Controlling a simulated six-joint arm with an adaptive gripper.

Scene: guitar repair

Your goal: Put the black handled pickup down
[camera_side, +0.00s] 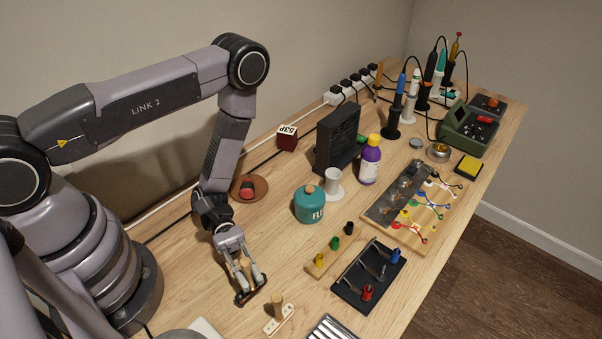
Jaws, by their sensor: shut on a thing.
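My gripper (246,278) is at the lower left of the table, pointing down. It is shut on the wooden handle of a black pickup (251,292). The pickup is a dark bar with reddish ends, below my fingertips. It is at or just above the table top; I cannot tell whether it touches. A cream pickup (278,319) with an upright wooden handle stands to its lower right, apart from it.
A wooden block (326,262) with coloured knobs and a black tray (349,284) lie to the right. A teal flux jar (309,206) stands behind. A slotted metal piece (333,329) is at the front edge. Bare wood surrounds the gripper's left side.

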